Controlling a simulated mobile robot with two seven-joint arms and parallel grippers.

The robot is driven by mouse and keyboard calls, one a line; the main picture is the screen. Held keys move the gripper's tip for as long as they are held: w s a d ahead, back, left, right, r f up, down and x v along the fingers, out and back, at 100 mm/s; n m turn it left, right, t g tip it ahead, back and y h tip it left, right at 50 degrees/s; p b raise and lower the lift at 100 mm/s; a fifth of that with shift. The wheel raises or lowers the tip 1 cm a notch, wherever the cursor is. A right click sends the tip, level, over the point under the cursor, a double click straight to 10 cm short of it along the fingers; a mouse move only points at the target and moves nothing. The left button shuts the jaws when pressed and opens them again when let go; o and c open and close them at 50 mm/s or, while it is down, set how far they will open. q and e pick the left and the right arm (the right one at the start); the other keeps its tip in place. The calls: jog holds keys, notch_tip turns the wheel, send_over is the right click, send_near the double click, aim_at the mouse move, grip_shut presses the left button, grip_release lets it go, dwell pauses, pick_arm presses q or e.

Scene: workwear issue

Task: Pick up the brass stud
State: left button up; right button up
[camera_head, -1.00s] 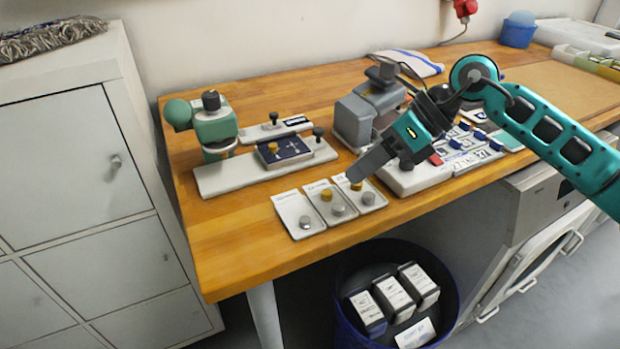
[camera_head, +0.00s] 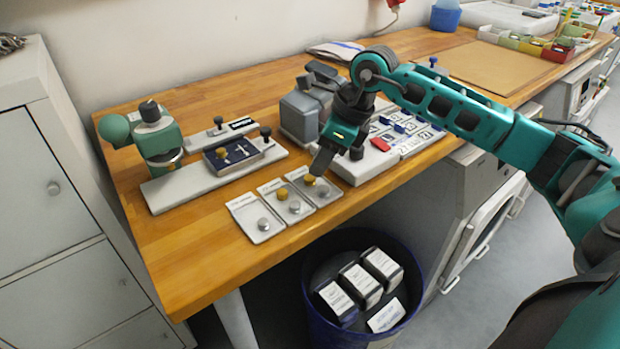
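Three small white trays lie in a row near the table's front edge: left (camera_head: 246,209), middle (camera_head: 268,187) and right (camera_head: 297,174). A brass stud (camera_head: 309,180) is in the right tray, right by the fingertips of my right gripper (camera_head: 319,165). I cannot tell whether they touch it. The fingers point down and overlap in this view, so their opening is hidden. Another brass stud (camera_head: 282,193) is in the middle tray, and a brass knob (camera_head: 222,153) sits on a dark blue plate (camera_head: 240,157). My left gripper is not in view.
Silver studs (camera_head: 263,224) also lie in the trays. A green press (camera_head: 157,135) stands at left, a grey machine (camera_head: 300,112) behind my gripper, and a white board with number tiles (camera_head: 415,143) to the right. A blue bin (camera_head: 318,312) with boxes stands below the table edge.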

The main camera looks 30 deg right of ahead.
aim_at(310, 177)
jog(key=shift+x, duration=1.95)
grip_shut()
jog(key=shift+r, duration=0.15)
